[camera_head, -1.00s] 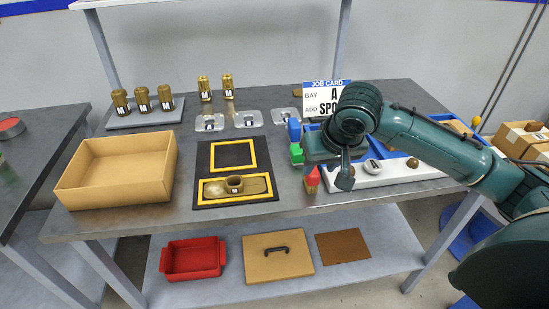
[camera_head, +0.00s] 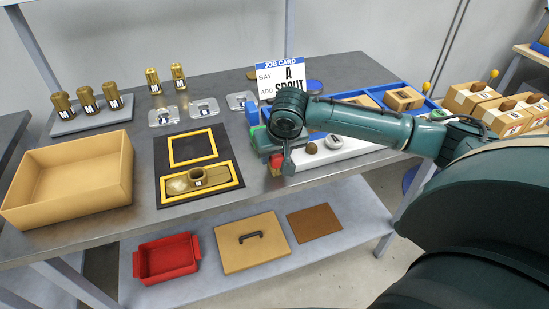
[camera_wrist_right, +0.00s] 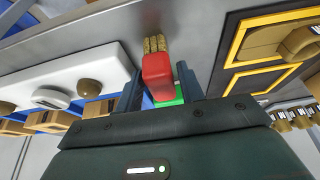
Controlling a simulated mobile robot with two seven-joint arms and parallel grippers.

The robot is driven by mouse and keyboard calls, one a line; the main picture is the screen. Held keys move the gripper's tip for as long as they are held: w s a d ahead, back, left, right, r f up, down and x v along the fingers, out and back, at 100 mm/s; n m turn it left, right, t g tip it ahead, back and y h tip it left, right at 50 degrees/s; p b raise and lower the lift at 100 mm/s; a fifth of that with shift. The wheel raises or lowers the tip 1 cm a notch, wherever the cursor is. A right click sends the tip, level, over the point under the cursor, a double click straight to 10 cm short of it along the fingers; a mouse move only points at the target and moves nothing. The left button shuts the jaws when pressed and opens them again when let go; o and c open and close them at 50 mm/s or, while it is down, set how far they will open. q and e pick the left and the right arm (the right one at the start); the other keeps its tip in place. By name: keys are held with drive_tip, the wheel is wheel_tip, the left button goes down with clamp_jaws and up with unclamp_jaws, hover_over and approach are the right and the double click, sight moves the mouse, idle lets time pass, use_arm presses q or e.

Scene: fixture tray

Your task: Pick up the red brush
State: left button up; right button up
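The red brush, a red block with tan bristles, stands at the table's front edge; in the head view only a bit of its red part (camera_head: 276,161) shows beside my gripper. In the right wrist view the red brush (camera_wrist_right: 157,75) is between the two fingers of my right gripper (camera_wrist_right: 160,88). The fingers are apart, with a gap visible at the right side of the brush, so the gripper looks open around it. A green block (camera_wrist_right: 168,102) shows behind the brush. In the head view my right gripper (camera_head: 287,160) is low over the table. My left gripper is not in view.
A white rack (camera_head: 330,150) with knobs stands right of the gripper. A black mat with yellow frames (camera_head: 160,165) lies to the left, and a cardboard box (camera_head: 75,190) stands farther left. A job card (camera_head: 280,76) stands behind. Blue bins (camera_head: 415,103) are at the right.

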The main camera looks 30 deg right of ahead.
drive_tip(key=shift+x, duration=1.15)
drive_tip(key=c, duration=0.8)
drive_tip(key=shift+r, duration=0.1)
wheel_tip(320, 180, up, 10)
